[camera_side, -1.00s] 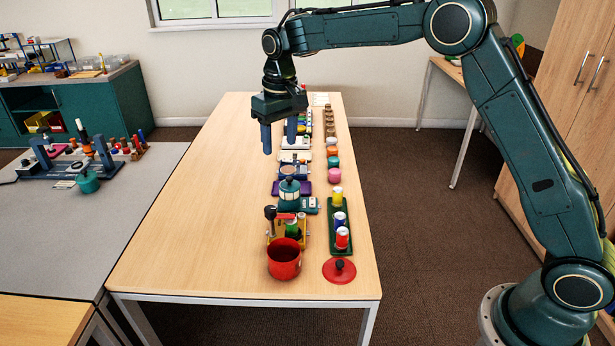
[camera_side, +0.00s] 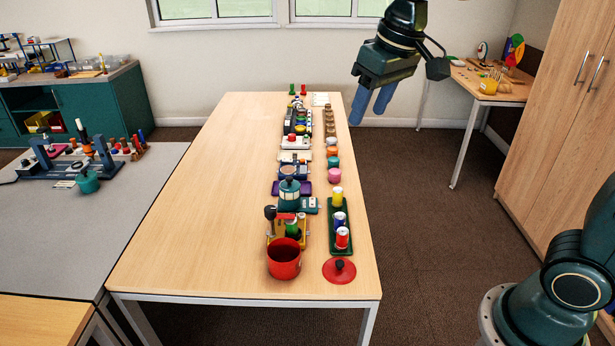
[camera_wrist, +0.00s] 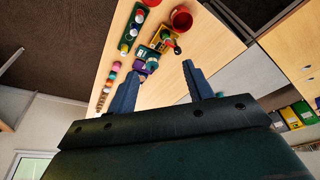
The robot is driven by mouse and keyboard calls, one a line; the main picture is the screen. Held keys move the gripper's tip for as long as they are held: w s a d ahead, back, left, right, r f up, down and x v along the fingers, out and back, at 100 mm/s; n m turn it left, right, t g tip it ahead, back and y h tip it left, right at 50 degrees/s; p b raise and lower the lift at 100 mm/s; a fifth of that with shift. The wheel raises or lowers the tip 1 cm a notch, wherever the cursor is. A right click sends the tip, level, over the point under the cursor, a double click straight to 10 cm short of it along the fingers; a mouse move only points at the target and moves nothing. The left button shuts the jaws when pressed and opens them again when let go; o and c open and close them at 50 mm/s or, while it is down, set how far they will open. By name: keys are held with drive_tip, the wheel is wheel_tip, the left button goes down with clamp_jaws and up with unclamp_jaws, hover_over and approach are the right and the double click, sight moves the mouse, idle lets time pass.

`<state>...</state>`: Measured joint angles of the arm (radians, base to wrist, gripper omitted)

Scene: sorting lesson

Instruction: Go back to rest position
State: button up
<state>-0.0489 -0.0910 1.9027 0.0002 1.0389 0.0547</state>
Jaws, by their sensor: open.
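My gripper (camera_side: 371,105) is raised in the air beyond the right edge of the wooden table (camera_side: 190,200), in the upper right of the side view. Its two blue fingers hang down, apart, with nothing seen between them. In the wrist view my gripper (camera_wrist: 160,82) shows its fingers spread wide, and the table (camera_wrist: 165,75) with its objects lies beyond them. My upper arm links are mostly out of the side view; my base is at the lower right.
A red pot (camera_side: 284,260), a red lid (camera_side: 339,271) and a green tray (camera_side: 341,249) with several cans stand at the table's near right. Rows of small items run behind them. The table's left half is clear. A tall wooden cabinet (camera_side: 570,130) stands at the right.

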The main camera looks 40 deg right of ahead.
drive_tip(key=s+d+f+t, duration=0.1)
drive_tip(key=s+f, duration=0.1)
drive_tip(key=s, duration=0.7)
drive_tip(key=s+f+t, duration=0.1)
drive_tip(key=s+f, duration=0.1)
drive_tip(key=s, duration=0.7)
drive_tip(key=shift+s+d+f, duration=0.25)
drive_tip(key=shift+d, duration=0.15)
drive_tip(key=shift+c, duration=0.2)
